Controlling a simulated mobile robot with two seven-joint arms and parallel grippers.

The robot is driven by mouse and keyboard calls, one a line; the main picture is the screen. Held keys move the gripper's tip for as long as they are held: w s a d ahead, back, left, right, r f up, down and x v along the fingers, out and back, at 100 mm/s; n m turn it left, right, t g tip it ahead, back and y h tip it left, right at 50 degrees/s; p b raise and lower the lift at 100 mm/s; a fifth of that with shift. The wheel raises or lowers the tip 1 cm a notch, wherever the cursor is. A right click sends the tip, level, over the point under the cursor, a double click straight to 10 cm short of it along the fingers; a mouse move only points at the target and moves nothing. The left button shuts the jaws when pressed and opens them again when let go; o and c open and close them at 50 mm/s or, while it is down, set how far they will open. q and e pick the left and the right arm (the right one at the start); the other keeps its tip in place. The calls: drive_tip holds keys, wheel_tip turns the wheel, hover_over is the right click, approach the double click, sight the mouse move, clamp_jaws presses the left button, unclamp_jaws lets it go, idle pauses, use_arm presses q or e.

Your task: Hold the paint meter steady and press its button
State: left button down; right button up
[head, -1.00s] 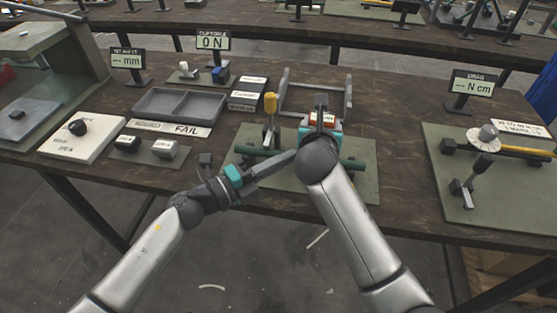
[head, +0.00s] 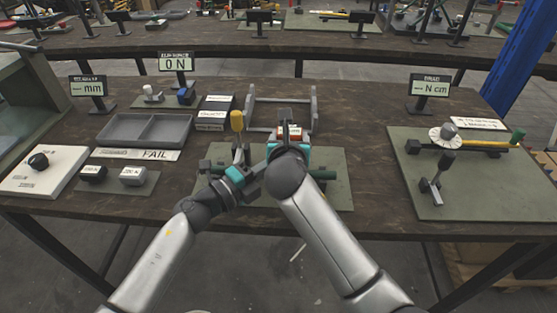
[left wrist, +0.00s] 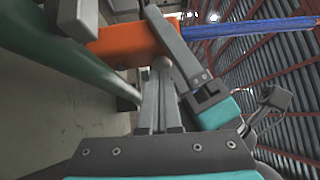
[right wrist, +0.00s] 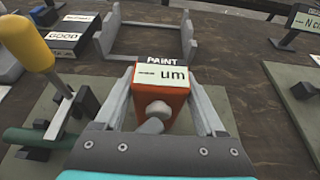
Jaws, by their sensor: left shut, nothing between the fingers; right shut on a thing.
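The orange paint meter (right wrist: 162,92) stands between the two fingers of my right gripper (right wrist: 165,112), which is shut on its sides. Its display reads dashes and "um". A round pale button (right wrist: 157,108) faces my right wrist. The meter also shows in the head view (head: 290,133) and in the left wrist view (left wrist: 130,46). My left gripper (left wrist: 162,72) is shut and empty, its fingertips close to the meter on the button's side. I cannot tell whether they touch the button. In the head view my right arm partly hides the left fingers.
A yellow-handled clamp (head: 237,122) stands left of the meter, near a dark green cylinder (right wrist: 50,138). A grey frame (head: 281,102) stands behind. A grey tray (head: 146,130) lies left; a green board with a dial (head: 445,185) lies right.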

use_arm(q)
drive_tip(key=shift+w, duration=0.85)
drive_tip(key=shift+a, duration=0.1)
use_arm(e)
drive_tip(key=shift+a, duration=0.1)
use_arm(q)
drive_tip(key=v, duration=1)
drive_tip(key=shift+s, duration=0.2)
use_arm(e)
drive_tip(key=shift+d+f, duration=0.15)
drive_tip(key=shift+d, duration=0.05)
drive_tip(key=o, duration=1.3)
drive_tip(key=shift+o, duration=0.9)
